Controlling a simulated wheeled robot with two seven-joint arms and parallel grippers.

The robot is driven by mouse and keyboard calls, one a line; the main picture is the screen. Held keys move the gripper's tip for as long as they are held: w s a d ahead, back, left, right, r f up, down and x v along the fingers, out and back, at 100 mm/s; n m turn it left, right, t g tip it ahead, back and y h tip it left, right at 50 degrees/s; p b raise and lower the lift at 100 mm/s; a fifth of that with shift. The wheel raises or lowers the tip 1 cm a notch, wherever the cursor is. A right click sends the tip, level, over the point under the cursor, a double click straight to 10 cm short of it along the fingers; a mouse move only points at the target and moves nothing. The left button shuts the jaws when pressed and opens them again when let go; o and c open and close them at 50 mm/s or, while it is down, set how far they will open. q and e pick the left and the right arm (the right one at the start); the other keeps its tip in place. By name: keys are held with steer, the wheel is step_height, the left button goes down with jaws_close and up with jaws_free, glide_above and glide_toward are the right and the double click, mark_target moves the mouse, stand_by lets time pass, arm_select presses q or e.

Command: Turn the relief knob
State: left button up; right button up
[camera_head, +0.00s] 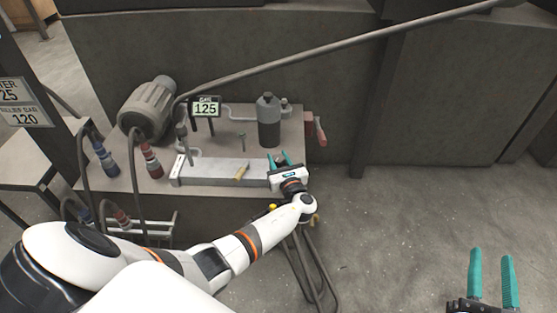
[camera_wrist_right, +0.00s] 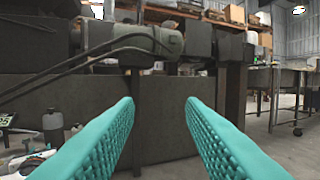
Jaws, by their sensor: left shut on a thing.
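My left gripper (camera_head: 280,160) is at the right end of the grey metal block (camera_head: 215,171) on the bench. Its teal fingers are closed around a small dark part, which looks like the relief knob (camera_head: 280,160); the fingers and white gripper body hide most of it. A gauge display (camera_head: 206,107) behind the block reads 125. My right gripper (camera_head: 494,278) is open and empty at the lower right, over the floor. Its two teal fingers also stand wide apart in the right wrist view (camera_wrist_right: 160,125).
A motor (camera_head: 150,108) and a dark cylinder (camera_head: 268,121) stand on the bench behind the block. Red and blue hose couplings (camera_head: 150,162) are at the left. The floor (camera_head: 400,220) at the right is clear.

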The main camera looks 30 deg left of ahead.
mark_target(281, 163)
arm_select(q)
steer(key=o, duration=1)
steer(key=shift+s+d, duration=0.2)
steer(key=shift+d, duration=0.05)
steer(key=p+v, duration=0.2)
steer(key=v, duration=0.3)
steer(key=shift+s+d+r, duration=0.1)
steer(key=p+v, duration=0.1)
steer(key=v, duration=0.5)
arm_select(e)
steer(key=s+d+f+g+h, duration=0.1)
steer(key=s+f+g, duration=0.1)
steer(key=f+g, duration=0.2)
steer(key=s+d+f+g+h, duration=0.1)
steer(key=s+d+f+g, duration=0.1)
steer(key=f+g, duration=0.2)
steer(key=shift+s+f+g+h, duration=0.25)
steer(key=shift+f+g+h, duration=0.15)
steer(key=shift+f, duration=1.4)
